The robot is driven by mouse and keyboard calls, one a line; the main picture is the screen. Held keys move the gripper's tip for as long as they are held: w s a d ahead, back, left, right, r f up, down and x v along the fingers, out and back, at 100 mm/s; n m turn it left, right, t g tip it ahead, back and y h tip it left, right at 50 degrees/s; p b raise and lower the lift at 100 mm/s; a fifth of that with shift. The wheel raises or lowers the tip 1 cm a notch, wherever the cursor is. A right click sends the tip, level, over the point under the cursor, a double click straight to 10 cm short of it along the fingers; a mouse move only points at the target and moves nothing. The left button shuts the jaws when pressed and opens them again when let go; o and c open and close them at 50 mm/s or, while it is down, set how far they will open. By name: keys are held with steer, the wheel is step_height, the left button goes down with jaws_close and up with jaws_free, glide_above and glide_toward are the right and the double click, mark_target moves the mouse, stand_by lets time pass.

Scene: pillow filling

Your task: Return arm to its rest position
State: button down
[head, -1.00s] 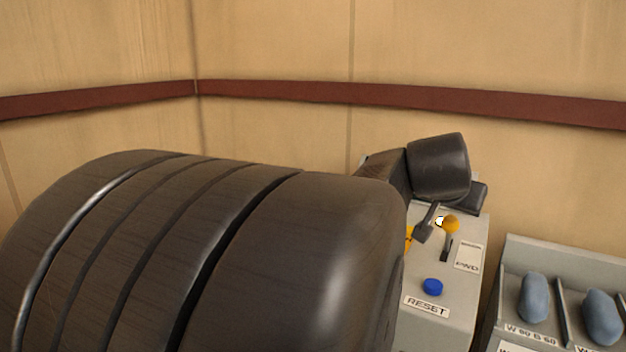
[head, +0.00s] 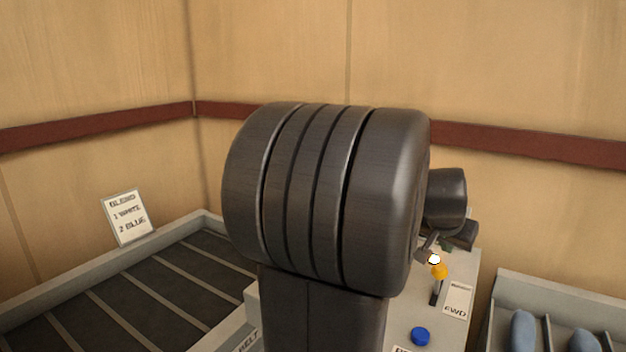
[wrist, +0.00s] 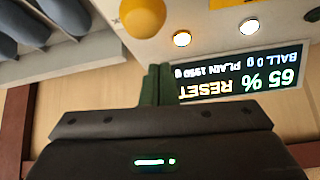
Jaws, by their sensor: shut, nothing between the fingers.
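My arm's large dark joint fills the middle of the head view. Behind it, my gripper (head: 427,246) shows partly, just above the yellow lever knob (head: 439,271) on the grey control box (head: 462,268). In the wrist view my gripper (wrist: 157,82) has its dark green fingers together, with nothing between them. The yellow knob (wrist: 142,16) is beyond the fingertips there, apart from them. A lit display (wrist: 240,82), upside down, reads "65 % RESET" with a smaller second line, and sits close beside the fingers.
A blue button (head: 420,336) and an FWD label (head: 457,300) are on the box. A slatted belt (head: 160,285) lies left, with a blend card (head: 127,217) behind it. A grey divided tray (head: 548,290) with blue pieces (head: 522,330) stands right. Walls close in behind.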

steer(key=shift+w+d+f+g+y+p, duration=0.25)
steer(key=shift+w+d+g+p, duration=0.2)
steer(key=shift+p, duration=0.8)
steer(key=shift+w+d+f+g+y+p, duration=0.15)
steer(key=shift+w+g+p, duration=0.3)
steer(key=shift+p, duration=0.75)
steer(key=shift+w+d+f+g+y+p, duration=0.15)
steer(key=shift+w+d+g+y+p, duration=0.35)
steer(key=shift+p, duration=0.75)
steer(key=shift+w+a, duration=0.1)
